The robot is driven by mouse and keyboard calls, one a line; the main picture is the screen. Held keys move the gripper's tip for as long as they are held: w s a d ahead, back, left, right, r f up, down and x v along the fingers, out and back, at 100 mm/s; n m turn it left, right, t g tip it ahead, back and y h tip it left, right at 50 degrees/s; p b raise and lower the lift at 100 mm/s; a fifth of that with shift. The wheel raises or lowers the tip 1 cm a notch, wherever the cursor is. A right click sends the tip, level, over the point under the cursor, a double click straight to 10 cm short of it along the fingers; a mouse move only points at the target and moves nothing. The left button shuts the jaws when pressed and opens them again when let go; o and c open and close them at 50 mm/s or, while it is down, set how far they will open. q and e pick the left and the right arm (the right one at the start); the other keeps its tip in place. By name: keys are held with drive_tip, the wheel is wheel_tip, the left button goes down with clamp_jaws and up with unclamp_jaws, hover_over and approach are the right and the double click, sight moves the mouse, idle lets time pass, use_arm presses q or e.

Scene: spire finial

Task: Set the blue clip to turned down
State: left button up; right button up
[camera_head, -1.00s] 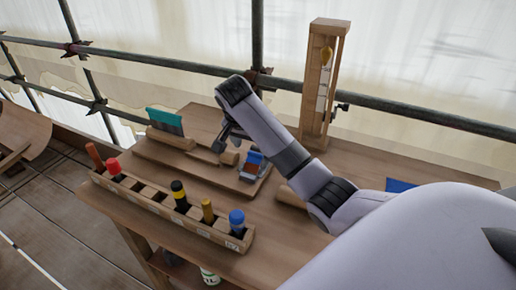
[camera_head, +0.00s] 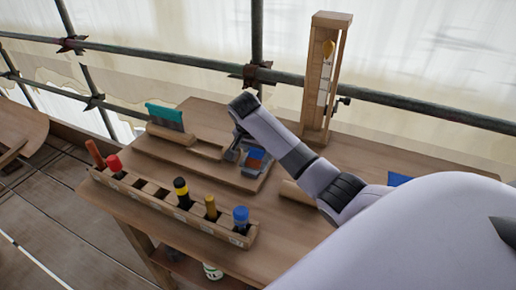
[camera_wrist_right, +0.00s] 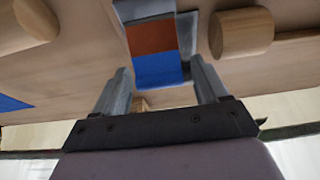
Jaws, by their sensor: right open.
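The blue clip (camera_head: 256,154) sits on a wooden board on the workbench in the head view, partly hidden by my right gripper (camera_head: 238,150). In the right wrist view the clip's blue end (camera_wrist_right: 160,72) shows close up, with an orange-brown band beyond it and grey edges. My right gripper (camera_wrist_right: 160,75) is open, with one finger on each side of the blue end. I cannot tell whether the fingers touch it. My left gripper is not in view.
A wooden rack (camera_head: 160,210) with several colour-capped handles runs along the bench's front edge. A tall wooden frame (camera_head: 325,80) stands behind my right arm. Wooden cylinders (camera_wrist_right: 243,33) flank the clip in the wrist view.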

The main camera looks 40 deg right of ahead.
sight(254, 160)
drive_tip(key=c, duration=1)
drive_tip(key=shift+o, duration=0.2)
idle(0.4)
drive_tip(key=o, duration=1)
drive_tip(key=shift+c, duration=0.2)
drive_tip(key=shift+r, duration=0.1)
drive_tip(key=shift+v, duration=3.5)
